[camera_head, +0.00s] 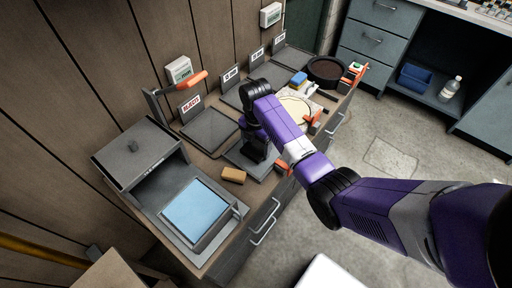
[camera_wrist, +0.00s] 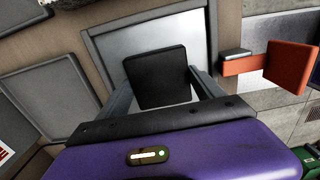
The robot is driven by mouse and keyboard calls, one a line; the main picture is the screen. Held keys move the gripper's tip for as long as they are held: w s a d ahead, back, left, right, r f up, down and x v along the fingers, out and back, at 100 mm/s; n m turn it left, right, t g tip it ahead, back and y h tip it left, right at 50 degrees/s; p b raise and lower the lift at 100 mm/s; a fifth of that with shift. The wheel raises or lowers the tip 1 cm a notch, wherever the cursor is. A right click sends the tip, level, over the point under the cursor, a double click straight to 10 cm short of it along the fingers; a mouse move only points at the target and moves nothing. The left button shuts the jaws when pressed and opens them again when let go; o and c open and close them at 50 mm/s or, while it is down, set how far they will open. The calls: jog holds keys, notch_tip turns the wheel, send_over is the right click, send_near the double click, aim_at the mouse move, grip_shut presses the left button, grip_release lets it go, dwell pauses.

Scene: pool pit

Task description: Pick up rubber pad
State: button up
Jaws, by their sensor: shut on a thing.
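The rubber pad (camera_wrist: 158,76) is a black, rounded square between the two fingers of my gripper (camera_wrist: 160,88) in the wrist view. My gripper is shut on it, with a finger at its left and right sides. In the head view my gripper (camera_head: 256,150) is over a grey tray (camera_head: 238,157) on the counter, and the dark pad there is hard to tell from the fingers. The tray's pale inner surface shows behind the pad in the wrist view (camera_wrist: 125,47). I cannot tell whether the pad touches it.
A tan block (camera_head: 233,174) lies just left of the tray. A grey box with a blue panel (camera_head: 198,210) stands at the left. Other grey trays (camera_head: 210,129) line the wall. An orange bracket (camera_wrist: 290,66) juts out at the right. The floor in front is clear.

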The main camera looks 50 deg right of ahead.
notch_tip(320, 180, up, 11)
notch_tip(320, 180, up, 8)
jog(key=p, duration=0.7)
send_over(256, 147)
jog(key=shift+r, duration=0.15)
